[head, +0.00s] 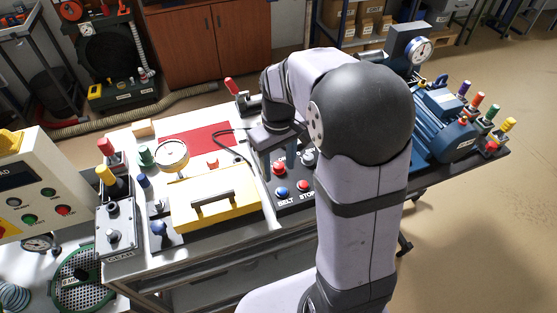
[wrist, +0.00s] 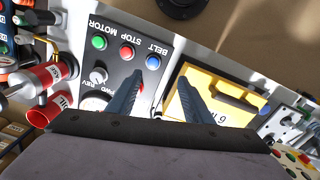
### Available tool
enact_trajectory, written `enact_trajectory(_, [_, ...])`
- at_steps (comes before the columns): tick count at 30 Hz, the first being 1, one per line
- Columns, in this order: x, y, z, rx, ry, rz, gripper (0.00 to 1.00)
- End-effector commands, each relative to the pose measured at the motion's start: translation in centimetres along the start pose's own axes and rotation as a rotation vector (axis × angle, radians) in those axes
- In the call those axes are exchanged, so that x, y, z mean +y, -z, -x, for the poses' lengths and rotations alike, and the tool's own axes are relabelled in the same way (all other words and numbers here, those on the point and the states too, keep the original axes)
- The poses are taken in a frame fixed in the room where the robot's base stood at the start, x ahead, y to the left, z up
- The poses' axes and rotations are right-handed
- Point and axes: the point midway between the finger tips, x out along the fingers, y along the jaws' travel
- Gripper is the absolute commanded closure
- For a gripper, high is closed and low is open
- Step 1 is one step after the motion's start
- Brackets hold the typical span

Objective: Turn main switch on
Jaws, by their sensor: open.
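My gripper (wrist: 160,79) is open and empty, its two dark fingers apart in the wrist view. In the head view it hangs over the black control panel (head: 290,207), which is partly hidden by my arm. In the wrist view the panel (wrist: 116,62) appears upside down, with a green button (wrist: 99,43), a red button (wrist: 126,53), a blue button (wrist: 153,62) and a grey selector knob (wrist: 98,76) marked FWD and REV. The left finger overlaps the panel and the right finger overlaps the yellow case. I cannot read a label naming the main switch.
The yellow case (head: 207,214) with a handle lies left of the panel. A dial gauge (head: 172,155), a grey switch box (head: 122,228) and a red mat (head: 195,140) share the table. A blue motor (head: 440,130) stands right of my arm. A cream cabinet (head: 40,180) stands at left.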

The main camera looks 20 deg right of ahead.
Motion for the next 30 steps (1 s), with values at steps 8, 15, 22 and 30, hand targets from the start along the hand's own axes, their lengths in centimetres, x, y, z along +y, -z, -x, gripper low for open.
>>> enact_trajectory(8, [4.2, 6.5, -3.5, 0.0, 0.001, 0.133, 0.54])
enact_trajectory(15, [5.5, 8.2, -4.0, 0.001, 0.0, 0.178, 0.54])
enact_trajectory(22, [5.5, 8.2, -4.2, 0.0, 0.001, 0.18, 0.54])
enact_trajectory(30, [5.5, 8.1, -7.0, -0.003, 0.002, 0.18, 0.54])
